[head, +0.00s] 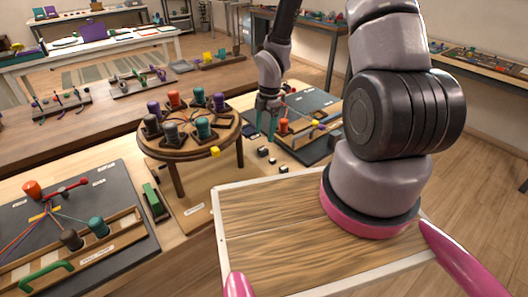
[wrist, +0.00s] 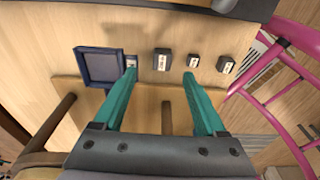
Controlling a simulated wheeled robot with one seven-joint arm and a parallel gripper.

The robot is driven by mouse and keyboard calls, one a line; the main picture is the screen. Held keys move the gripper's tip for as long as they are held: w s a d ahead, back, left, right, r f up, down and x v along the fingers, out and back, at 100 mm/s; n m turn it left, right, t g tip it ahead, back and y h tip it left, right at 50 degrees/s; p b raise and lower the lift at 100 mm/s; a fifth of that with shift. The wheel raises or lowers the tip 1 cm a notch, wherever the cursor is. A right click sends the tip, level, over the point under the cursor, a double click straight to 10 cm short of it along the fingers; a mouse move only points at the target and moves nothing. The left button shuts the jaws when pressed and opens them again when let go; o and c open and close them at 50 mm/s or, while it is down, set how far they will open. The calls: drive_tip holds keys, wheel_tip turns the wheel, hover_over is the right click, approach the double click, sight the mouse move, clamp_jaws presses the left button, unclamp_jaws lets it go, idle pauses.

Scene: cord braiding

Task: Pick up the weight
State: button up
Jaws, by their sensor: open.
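Several small dark blocks with white labels, which look like the weights, stand in a row on the light wood table. In the wrist view they are a leftmost weight (wrist: 131,61), partly behind the left finger, then a second weight (wrist: 162,58), a third weight (wrist: 194,60) and a rightmost weight (wrist: 226,65). In the head view some of these weights (head: 262,152) show below my gripper (head: 266,138). My gripper also shows in the wrist view (wrist: 160,76). Its teal fingers are apart and empty, with the second weight beyond the gap. The labels are too small to read.
A dark blue square tray (wrist: 101,50) lies left of the weights. A round wooden stand (head: 190,150) with coloured spools is left of my gripper. A dark board (head: 310,112) with cords lies behind. Another cord board (head: 120,185) is at the left.

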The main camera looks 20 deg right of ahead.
sight(263, 148)
drive_tip(key=f, duration=0.6)
drive_tip(key=shift+s+a+f, duration=0.3)
drive_tip(key=shift+s+a, duration=0.05)
clamp_jaws()
